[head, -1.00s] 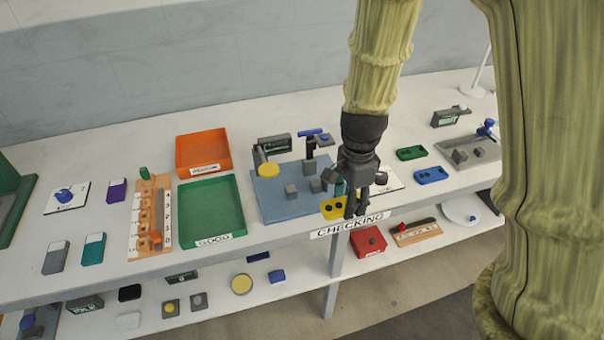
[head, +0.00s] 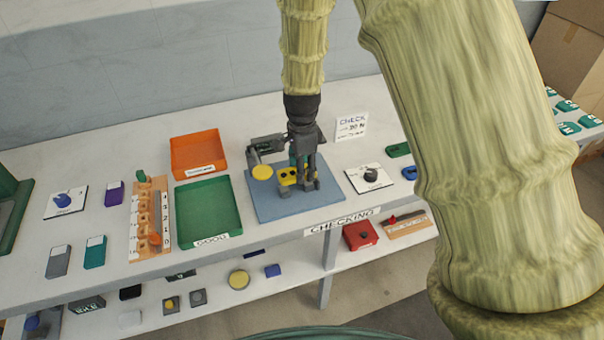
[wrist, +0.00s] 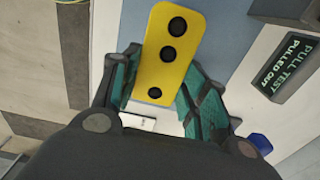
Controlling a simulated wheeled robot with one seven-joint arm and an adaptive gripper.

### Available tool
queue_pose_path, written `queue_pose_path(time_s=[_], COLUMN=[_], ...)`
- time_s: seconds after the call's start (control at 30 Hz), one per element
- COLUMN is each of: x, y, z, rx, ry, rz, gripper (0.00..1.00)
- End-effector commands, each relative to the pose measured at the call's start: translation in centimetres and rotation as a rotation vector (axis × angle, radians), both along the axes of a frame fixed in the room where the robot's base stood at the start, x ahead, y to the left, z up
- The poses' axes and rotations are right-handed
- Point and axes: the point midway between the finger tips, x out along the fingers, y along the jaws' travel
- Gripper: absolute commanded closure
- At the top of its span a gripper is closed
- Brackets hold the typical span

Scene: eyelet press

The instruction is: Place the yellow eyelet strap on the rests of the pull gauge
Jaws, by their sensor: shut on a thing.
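The yellow eyelet strap (head: 287,177) has dark holes and is gripped by my gripper (head: 303,183), over the pull gauge's blue base plate (head: 327,202). In the wrist view the strap (wrist: 170,62) sits between the teal finger pads of my gripper (wrist: 165,95), its far end sticking out beyond them. The gauge's display (wrist: 288,63) reads "PULL TEST PULLED OUT" in the wrist view. The rests are largely hidden behind the strap and fingers in the head view. I cannot tell whether the strap touches them.
A yellow round pad (head: 262,173) stands close left of the strap. A green tray (head: 237,226) and an orange tray (head: 222,160) lie further left. A white card with a dark knob (head: 371,177) lies right of the gauge. The plate's front part is clear.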

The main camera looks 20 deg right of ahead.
Motion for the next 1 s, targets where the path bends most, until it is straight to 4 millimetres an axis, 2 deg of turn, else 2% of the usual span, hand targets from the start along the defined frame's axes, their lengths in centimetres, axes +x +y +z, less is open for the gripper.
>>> queue_pose_path(time_s=[0.4, 0.8, 0.83, 0.87, 1.0], x=[-0.1, -0.1, -0.1, -0.1, -0.1], y=[0.0, 0.0, 0.0, 0.0, 0.0], z=[-3.2, -3.7, -3.7, -3.6, -3.6], rx=[0.001, 0.0, 0.0, 0.0, 0.0], ry=[0.001, 0.0, 0.0, 0.0, 0.0], rz=[-0.001, 0.0, 0.0, 0.0, 0.0], gripper=[0.76, 0.76, 0.52, 0.47, 0.47])
